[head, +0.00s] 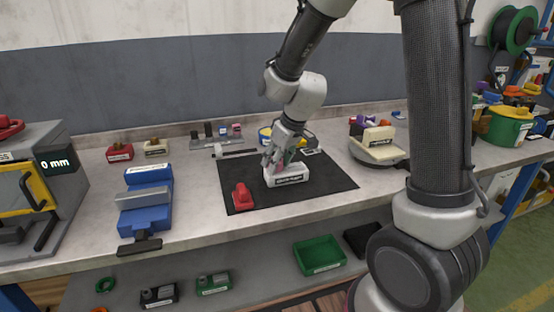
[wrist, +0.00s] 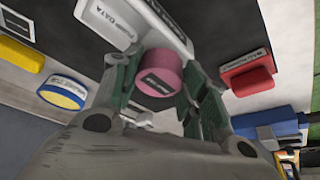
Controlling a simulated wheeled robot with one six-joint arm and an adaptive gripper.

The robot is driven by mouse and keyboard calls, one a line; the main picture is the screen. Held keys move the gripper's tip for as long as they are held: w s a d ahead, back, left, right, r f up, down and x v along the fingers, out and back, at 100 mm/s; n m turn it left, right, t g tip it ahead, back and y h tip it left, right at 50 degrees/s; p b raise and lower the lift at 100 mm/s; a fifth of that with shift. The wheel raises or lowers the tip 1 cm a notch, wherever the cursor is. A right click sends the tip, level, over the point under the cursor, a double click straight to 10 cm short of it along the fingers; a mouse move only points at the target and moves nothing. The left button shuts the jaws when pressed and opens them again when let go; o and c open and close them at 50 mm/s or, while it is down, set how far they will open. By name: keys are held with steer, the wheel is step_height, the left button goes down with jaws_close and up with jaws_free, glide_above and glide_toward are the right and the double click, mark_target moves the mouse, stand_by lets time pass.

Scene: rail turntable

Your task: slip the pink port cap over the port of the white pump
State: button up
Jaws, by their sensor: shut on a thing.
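The white pump (head: 287,178) stands on the black mat near the middle of the bench. In the wrist view its white body (wrist: 135,20) lies just beyond my fingertips. My gripper (head: 279,155) points down at the pump's upper part. In the wrist view my gripper (wrist: 158,76) is shut on the pink port cap (wrist: 161,68), a short round piece with a dark label on its side. The cap (head: 287,159) is mostly hidden by the fingers in the head view. The pump's port is hidden, and I cannot tell whether the cap touches it.
A red block-like part (head: 243,197) lies on the black mat (head: 325,184), left of the pump. A blue vise (head: 147,205) stands further left. A cream device on a turntable (head: 376,147) stands right. The mat's right side is clear.

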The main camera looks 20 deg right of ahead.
steer(key=shift+f, duration=0.4)
steer(key=o, duration=0.8)
steer(key=v, duration=1.2)
steer(key=s+d+r+m, duration=0.1)
steer(key=s+d+m, duration=0.1)
steer(key=s+d, duration=0.2)
steer(key=s+d+r+m+h, duration=0.1)
steer(key=s+d, duration=0.3)
steer(key=s, duration=0.6)
steer(key=s+d+r+m+h, duration=0.1)
steer(key=s+d+r+m, duration=0.2)
steer(key=s, duration=0.5)
steer(key=shift+d+r, duration=0.1)
steer(key=shift+d, duration=0.55)
steer(key=shift+t, duration=0.3)
